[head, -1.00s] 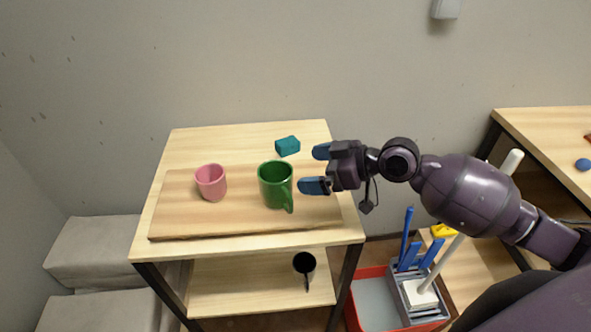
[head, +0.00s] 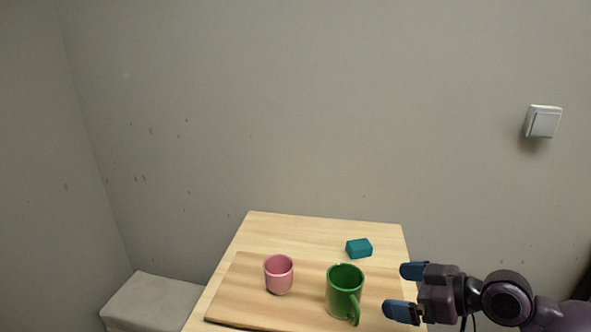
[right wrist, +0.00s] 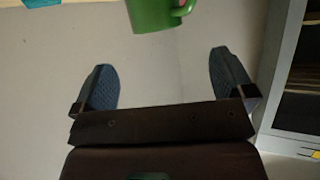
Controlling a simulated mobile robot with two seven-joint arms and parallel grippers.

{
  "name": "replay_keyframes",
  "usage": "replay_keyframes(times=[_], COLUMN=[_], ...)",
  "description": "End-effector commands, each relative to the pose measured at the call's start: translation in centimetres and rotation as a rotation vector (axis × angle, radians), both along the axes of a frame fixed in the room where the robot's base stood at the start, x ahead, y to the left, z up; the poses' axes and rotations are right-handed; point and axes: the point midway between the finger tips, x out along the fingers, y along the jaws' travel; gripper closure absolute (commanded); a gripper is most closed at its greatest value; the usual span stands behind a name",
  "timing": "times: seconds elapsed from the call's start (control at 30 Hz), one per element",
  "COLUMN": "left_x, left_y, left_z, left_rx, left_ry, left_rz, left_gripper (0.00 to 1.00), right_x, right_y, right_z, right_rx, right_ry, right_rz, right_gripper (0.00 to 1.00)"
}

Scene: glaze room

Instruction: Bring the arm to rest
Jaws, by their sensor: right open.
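My right gripper (head: 402,291) is open and empty, with its blue fingertips spread just to the right of the green mug. Its open fingers also show in the right wrist view (right wrist: 165,82), with nothing between them. The green mug (head: 343,288) stands upright on the board, its handle toward the front; its lower part also shows at the top of the right wrist view (right wrist: 155,14). A pink cup (head: 279,275) stands upright to the left of the mug. My left gripper is not in view.
The wooden board (head: 240,295) lies on a small light-wood table (head: 290,228) against the grey wall. A teal block (head: 359,248) sits behind the green mug. A grey bench (head: 150,300) is at lower left. A light switch (head: 543,121) is on the wall. The table's back left is clear.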

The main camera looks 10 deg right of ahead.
Motion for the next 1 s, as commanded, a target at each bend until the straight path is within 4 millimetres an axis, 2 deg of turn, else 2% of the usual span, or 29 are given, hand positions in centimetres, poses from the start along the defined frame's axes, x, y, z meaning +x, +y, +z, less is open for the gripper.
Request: replay_keyframes(times=[0.23,0.5,0.7,1.0], left_x=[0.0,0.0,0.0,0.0], left_y=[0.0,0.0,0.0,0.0], left_z=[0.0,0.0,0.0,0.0], left_rx=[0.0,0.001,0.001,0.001], left_ry=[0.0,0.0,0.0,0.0], left_rz=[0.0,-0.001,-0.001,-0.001], left_gripper=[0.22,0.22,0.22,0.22], right_x=[-5.3,-11.7,-16.1,-20.8], right_y=[2.0,1.7,0.0,-1.9], right_z=[-6.3,-11.8,-13.9,-15.0], right_rx=[-0.098,-0.248,-0.339,-0.412], right_ry=[0.126,0.323,0.482,0.646], right_rz=[-0.057,-0.274,-0.482,-0.699], right_gripper=[0.0,0.0,0.0,0.0])
